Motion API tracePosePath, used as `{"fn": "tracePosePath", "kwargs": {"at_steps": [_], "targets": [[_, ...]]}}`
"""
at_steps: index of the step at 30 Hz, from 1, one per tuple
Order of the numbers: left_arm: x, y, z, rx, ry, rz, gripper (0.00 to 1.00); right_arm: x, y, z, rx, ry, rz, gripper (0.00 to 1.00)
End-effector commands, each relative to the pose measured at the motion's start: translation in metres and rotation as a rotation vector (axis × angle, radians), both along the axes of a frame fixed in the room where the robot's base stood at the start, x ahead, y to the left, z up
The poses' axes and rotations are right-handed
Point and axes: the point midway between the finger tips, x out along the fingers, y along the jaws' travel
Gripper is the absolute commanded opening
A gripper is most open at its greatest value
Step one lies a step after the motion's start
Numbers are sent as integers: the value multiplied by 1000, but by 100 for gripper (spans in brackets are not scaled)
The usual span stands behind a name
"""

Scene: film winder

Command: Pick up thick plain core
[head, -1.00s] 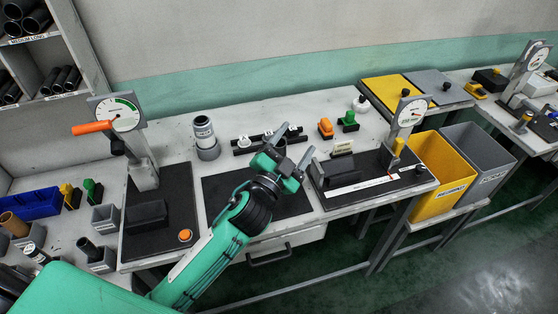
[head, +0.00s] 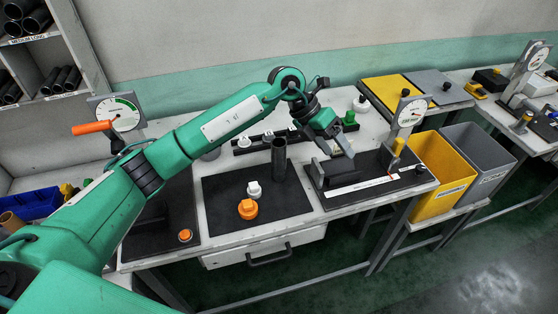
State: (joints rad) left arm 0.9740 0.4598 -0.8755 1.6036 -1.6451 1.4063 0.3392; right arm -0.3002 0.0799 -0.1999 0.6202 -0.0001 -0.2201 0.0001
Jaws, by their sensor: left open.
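A plain dark grey tube (head: 279,160), which fits the thick plain core, stands upright at the back of the black mat (head: 295,202). My left gripper (head: 337,147) is open and empty. It hangs to the right of the tube, apart from it, in front of the right-hand gauge station (head: 385,168). Its fingers point down and to the right. I cannot tell how high above the station it is. My right gripper is out of view. My left arm hides part of the bench's left side.
A white knob-like piece (head: 254,189) and an orange piece (head: 248,209) lie on the mat before the tube. A gauge with an orange handle (head: 93,128) stands left. Yellow (head: 441,170) and grey (head: 480,155) bins stand right. The mat's right front is clear.

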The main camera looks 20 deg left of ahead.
Motion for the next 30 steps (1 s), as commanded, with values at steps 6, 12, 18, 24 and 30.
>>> {"fn": "tracePosePath", "kwargs": {"at_steps": [6,12,18,24,30], "targets": [[42,102,17,479,-10,79,67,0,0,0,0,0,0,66],[52,151,37,686,12,146,67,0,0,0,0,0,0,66],[52,158,19,713,23,155,67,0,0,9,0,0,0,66],[51,157,-21,711,21,153,67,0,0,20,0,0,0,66],[52,157,-44,710,19,155,67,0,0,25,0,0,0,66]]}}
